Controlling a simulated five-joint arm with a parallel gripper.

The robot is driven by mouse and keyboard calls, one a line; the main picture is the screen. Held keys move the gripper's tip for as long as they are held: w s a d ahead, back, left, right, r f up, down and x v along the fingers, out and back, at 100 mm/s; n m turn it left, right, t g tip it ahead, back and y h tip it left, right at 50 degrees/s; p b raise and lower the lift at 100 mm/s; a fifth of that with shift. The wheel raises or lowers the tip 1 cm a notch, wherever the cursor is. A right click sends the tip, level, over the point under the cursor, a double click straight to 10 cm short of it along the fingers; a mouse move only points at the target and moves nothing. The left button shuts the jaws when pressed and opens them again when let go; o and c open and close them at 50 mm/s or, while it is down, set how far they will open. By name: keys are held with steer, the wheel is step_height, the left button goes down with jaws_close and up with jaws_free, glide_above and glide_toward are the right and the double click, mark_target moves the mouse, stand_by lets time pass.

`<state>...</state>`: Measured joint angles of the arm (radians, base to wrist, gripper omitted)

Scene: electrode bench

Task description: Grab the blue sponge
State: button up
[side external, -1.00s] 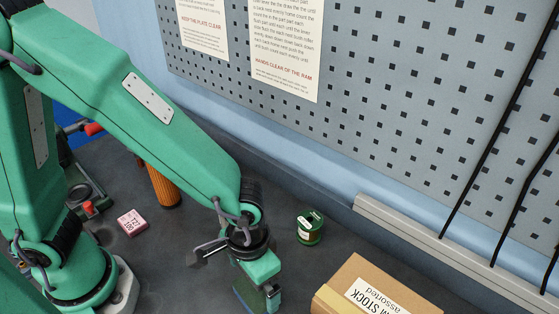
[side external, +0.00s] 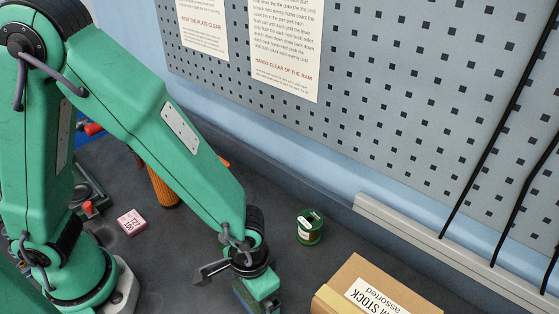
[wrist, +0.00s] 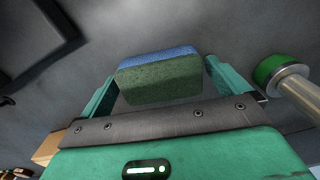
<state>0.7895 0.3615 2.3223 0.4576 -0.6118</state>
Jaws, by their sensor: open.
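The blue sponge (wrist: 158,58) shows in the wrist view as a block with a blue layer and a dark green layer facing the camera. It sits between the two teal fingers of my gripper (wrist: 163,82), which are open on either side of it. A narrow gap shows beside the sponge, and I cannot tell whether either finger touches it. In the side view my gripper (side external: 258,298) points down at the bottom edge of the picture, its fingertips cut off. The sponge cannot be made out clearly there.
A green tin (side external: 310,227) stands right of my gripper on the dark bench. A cardboard box (side external: 370,292) is at the lower right. A pink box (side external: 131,222) and an orange ribbed cylinder (side external: 162,187) stand to the left. A perforated wall panel rises behind.

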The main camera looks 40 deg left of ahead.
stand_by(0.3)
steer(key=c, duration=0.9)
steer(key=shift+r, duration=5)
